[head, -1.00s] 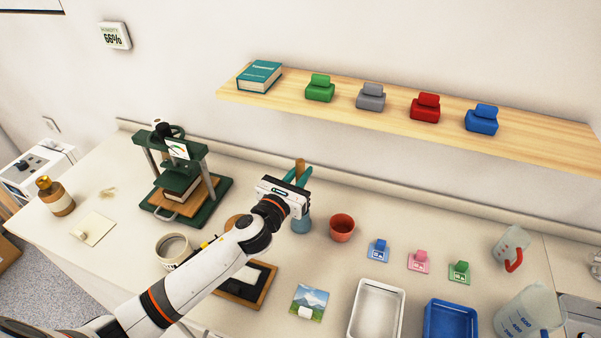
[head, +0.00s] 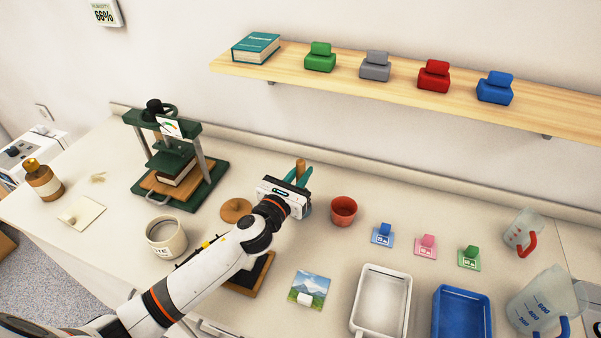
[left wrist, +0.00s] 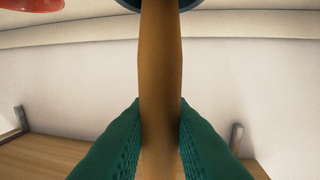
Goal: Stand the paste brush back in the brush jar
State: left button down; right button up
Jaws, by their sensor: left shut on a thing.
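My left gripper (head: 298,180) is shut on the wooden handle of the paste brush (head: 301,166), which stands roughly upright with its top above the green fingers. In the left wrist view the brush handle (left wrist: 160,60) runs between both fingers towards the dark blue rim of the brush jar (left wrist: 158,4). In the head view only a sliver of the brush jar (head: 307,213) shows behind my gripper. The brush's lower end is hidden, so I cannot tell how deep it sits in the jar. My right gripper is not in view.
A terracotta pot (head: 343,210) stands close right of the jar. A paste pot (head: 166,238) and a round wooden lid (head: 236,209) are to the left. A green press (head: 180,165) stands further back. A white tray (head: 381,300) and blue tray (head: 462,315) are at front right.

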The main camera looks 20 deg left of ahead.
pick_arm(q)
jog(key=c, duration=1.2)
grip_release()
jog(key=shift+c, duration=0.2)
jog(key=shift+s+f, duration=0.15)
jog(key=shift+s, duration=0.35)
jog(key=s+a+b, duration=0.2)
jog(key=s, duration=0.8)
jog(key=shift+s+a, duration=0.15)
jog(key=shift+s, duration=0.25)
